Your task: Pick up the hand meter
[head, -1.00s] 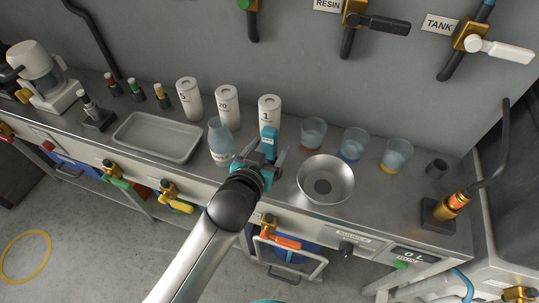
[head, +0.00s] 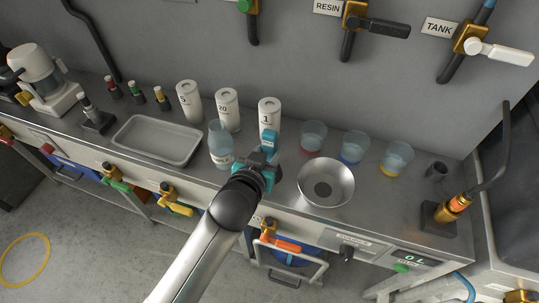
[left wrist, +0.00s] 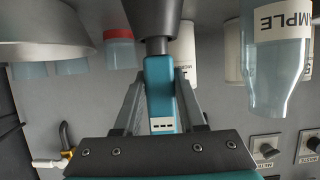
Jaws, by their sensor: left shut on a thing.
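The hand meter (head: 268,139) is a slim teal device. It stands upright above the steel bench, in front of the white bottle marked 1. My left gripper (head: 266,158) is shut on it, with a finger on each side. In the left wrist view the hand meter (left wrist: 160,88) sits between the two grey fingers, with a small pale label bearing dark marks and a dark grey part at its upper end. I cannot tell whether it touches the bench. My right gripper is not in view.
A clear sample bottle (head: 220,146) stands close on the left and a steel bowl (head: 338,172) close on the right. White bottles (head: 227,108) and tinted beakers (head: 355,146) stand behind. A grey tray (head: 188,155) lies further left. Valve handles (head: 278,243) stick out along the front edge.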

